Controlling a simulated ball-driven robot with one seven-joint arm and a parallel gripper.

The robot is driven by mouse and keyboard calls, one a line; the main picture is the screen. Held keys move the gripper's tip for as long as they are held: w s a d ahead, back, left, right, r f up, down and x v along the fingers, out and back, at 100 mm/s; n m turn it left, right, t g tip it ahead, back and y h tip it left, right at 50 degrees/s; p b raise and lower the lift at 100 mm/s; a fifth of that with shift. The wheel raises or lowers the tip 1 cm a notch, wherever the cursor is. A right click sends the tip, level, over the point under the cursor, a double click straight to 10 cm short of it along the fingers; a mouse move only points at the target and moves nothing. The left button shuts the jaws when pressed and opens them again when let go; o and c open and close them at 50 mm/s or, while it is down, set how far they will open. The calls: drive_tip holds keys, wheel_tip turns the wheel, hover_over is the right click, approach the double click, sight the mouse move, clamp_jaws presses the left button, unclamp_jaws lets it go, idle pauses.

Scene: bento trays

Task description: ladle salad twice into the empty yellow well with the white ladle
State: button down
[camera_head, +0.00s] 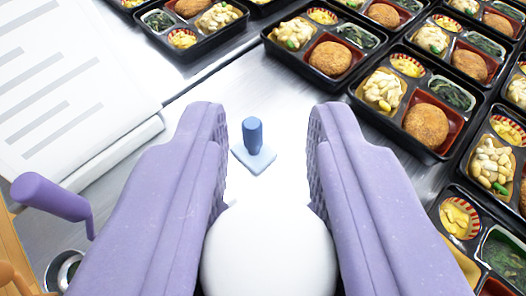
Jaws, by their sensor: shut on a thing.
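My gripper (268,112) shows as two purple fingers, spread wide around a smooth white rounded thing, probably the white ladle (270,252). The fingers press on its sides near the bottom edge. Its bowl and full shape cannot be made out. At the lower right, a black bento tray (441,205) is partly hidden by my right finger. Its yellow well (462,263) shows only a sliver, which looks bare. The other trays have nut-like pale salad (383,88) in their yellow wells. No serving pan of salad can be made out.
A blue-handled tool (253,137) with a pale flat base stands beyond my fingertips. A purple handle (50,196) and a metal pot (68,270) are at the left. A white printed sheet (70,85) lies upper left. Filled trays (343,85) crowd the right.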

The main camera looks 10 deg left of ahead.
drive_tip(key=shift+w+a, duration=0.15)
wheel_tip(320, 180, down, 11)
drive_tip(key=b, duration=0.9)
drive_tip(key=shift+r, duration=0.15)
idle(0.6)
wheel_tip(320, 180, up, 9)
drive_tip(key=p, duration=0.7)
drive_tip(key=shift+r+p, duration=0.15)
drive_tip(key=shift+p, duration=0.25)
